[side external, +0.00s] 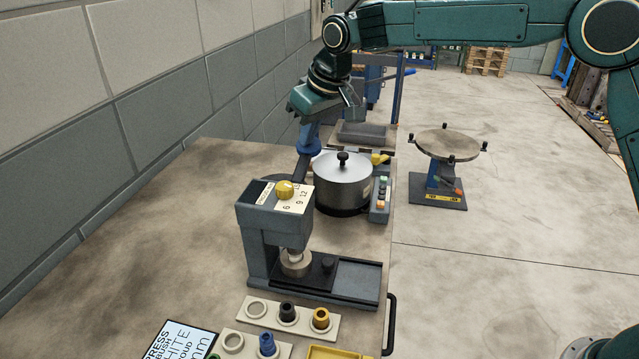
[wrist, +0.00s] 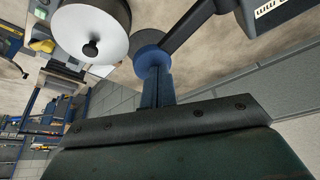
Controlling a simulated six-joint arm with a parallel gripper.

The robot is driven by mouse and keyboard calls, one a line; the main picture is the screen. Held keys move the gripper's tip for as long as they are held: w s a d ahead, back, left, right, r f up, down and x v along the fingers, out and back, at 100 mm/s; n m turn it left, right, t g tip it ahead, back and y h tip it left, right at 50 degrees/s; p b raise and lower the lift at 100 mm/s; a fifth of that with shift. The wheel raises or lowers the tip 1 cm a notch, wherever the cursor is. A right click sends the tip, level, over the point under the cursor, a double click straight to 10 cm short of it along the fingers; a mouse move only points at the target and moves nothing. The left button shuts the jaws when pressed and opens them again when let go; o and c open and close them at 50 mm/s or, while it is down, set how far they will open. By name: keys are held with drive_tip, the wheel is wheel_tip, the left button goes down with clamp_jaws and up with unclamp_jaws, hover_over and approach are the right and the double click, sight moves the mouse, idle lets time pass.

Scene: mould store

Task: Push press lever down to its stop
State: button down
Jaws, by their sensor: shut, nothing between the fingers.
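The press (side external: 262,225) is a blue-grey block with a yellow knob and a number scale on top. A pale ring-shaped piece (side external: 295,264) sits under its ram. The press lever (side external: 300,168) is a dark bar running back from the press head to a round blue knob (side external: 309,149). The lever (wrist: 190,27) and its knob (wrist: 150,53) also show in the wrist view. My gripper (side external: 309,134) is shut and empty, with its blue fingers pointing down at the knob. In the wrist view the fingertips (wrist: 155,75) overlap the knob; I cannot tell whether they touch.
A lidded metal pot (side external: 342,184) stands close to the right of the lever. A button panel (side external: 380,197) is beside it. A tray of bushings (side external: 287,316) and a text screen (side external: 180,342) are in front. A grey wall runs along the left. The bench's left part is clear.

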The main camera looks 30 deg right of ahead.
drive_tip(key=shift+r, duration=2.7)
drive_tip(key=shift+d+r, duration=0.1)
drive_tip(key=shift+s+d+r, duration=0.15)
drive_tip(key=shift+s, duration=0.05)
drive_tip(key=s+d+r+m, duration=0.1)
drive_tip(key=s+d+r, duration=0.2)
drive_tip(key=s+d, duration=0.45)
drive_tip(key=s+d+r, duration=0.3)
drive_tip(key=s+d, duration=0.1)
drive_tip(key=s, duration=0.7)
drive_tip(key=s+d+f, duration=0.2)
drive_tip(key=s+f, duration=0.1)
drive_tip(key=s, duration=0.4)
drive_tip(key=s+d+f+m, duration=0.1)
drive_tip(key=s+f, duration=0.2)
drive_tip(key=s, duration=0.4)
drive_tip(key=s+d+f+m+t+h, duration=0.1)
drive_tip(key=s+d+f, duration=0.1)
drive_tip(key=s, duration=0.5)
drive_tip(key=shift+d+f, duration=0.35)
drive_tip(key=shift+f, duration=0.4)
